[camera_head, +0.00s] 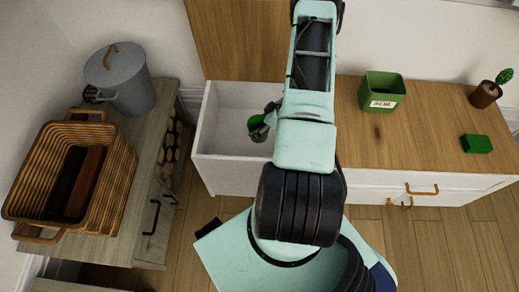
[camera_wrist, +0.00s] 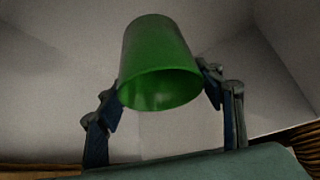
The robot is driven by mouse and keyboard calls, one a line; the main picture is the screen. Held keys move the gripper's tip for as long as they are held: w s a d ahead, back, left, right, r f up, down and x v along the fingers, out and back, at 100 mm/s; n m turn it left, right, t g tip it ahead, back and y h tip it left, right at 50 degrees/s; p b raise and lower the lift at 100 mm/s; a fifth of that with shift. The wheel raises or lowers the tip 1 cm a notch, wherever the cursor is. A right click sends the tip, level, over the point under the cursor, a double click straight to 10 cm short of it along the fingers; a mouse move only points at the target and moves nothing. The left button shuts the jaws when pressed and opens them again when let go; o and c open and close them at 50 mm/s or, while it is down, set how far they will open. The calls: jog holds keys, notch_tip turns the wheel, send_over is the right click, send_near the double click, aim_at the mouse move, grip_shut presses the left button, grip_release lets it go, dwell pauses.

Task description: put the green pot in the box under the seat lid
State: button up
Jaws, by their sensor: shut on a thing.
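The green pot (camera_wrist: 158,48) is a plain tapered pot held between the two fingers of my gripper (camera_wrist: 160,95) in the wrist view. In the head view the green pot (camera_head: 256,126) shows partly, inside the opening of the white box (camera_head: 202,150). My gripper (camera_head: 262,127) is shut on it there, with the arm covering part of the view. The wooden seat lid (camera_head: 240,42) stands raised upright behind the box. Whether the pot touches the box floor cannot be told.
A green labelled planter (camera_head: 382,92), a green block (camera_head: 476,143) and a small potted cactus (camera_head: 486,94) stand on the wooden bench top (camera_head: 430,135) at right. A wicker basket (camera_head: 115,185) and a grey lidded bin (camera_head: 122,78) are on the left cabinet.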

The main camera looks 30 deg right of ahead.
aim_at(267, 135)
notch_tip(267, 135, down, 10)
jog(key=b, duration=0.3)
jog(key=shift+s+f, duration=0.1)
jog(key=shift+f+b, duration=0.2)
jog(key=shift+b, duration=0.1)
jog(key=o, duration=1.4)
jog(key=shift+o, duration=0.2)
jog(key=shift+r, duration=0.1)
jog(key=shift+r+p, duration=0.2)
jog(key=shift+p, duration=0.1)
jog(key=p+v, duration=0.3)
jog(key=v, duration=0.9)
jog(key=shift+f, duration=0.1)
